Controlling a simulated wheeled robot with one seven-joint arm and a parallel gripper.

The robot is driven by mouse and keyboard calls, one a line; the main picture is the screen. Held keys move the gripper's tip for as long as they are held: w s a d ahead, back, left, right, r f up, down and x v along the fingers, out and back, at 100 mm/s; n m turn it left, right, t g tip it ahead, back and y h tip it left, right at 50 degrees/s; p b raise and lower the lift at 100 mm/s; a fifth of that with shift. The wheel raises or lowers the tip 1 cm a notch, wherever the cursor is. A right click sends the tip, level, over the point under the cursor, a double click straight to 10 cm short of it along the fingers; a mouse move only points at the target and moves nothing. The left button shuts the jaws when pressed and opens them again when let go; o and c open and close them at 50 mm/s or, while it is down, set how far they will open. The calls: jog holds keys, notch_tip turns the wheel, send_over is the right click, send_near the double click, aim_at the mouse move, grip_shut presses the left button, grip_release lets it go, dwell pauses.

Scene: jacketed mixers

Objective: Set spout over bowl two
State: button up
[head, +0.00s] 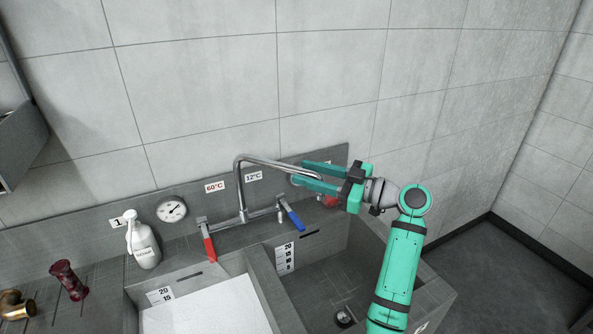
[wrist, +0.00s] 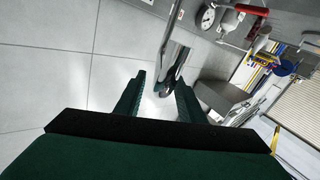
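The metal spout (head: 275,163) rises from the tap between the two bowls and reaches right, its end at my gripper (head: 314,175). My gripper's two green fingers are apart, one on each side of the spout's end. In the wrist view the spout (wrist: 171,65) runs down between the spread fingers of my gripper (wrist: 160,88), with gaps visible beside it. I cannot tell whether either finger touches it. The right-hand bowl (head: 365,240) is empty, with a dark drain in its floor. I see no number two marking on it.
A red lever (head: 209,249) and a blue lever (head: 294,219) flank the tap. A white spray bottle (head: 142,243) and a gauge (head: 171,210) are to the left.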

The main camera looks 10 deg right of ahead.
jog(key=v, duration=0.6)
jog(key=shift+a, duration=0.1)
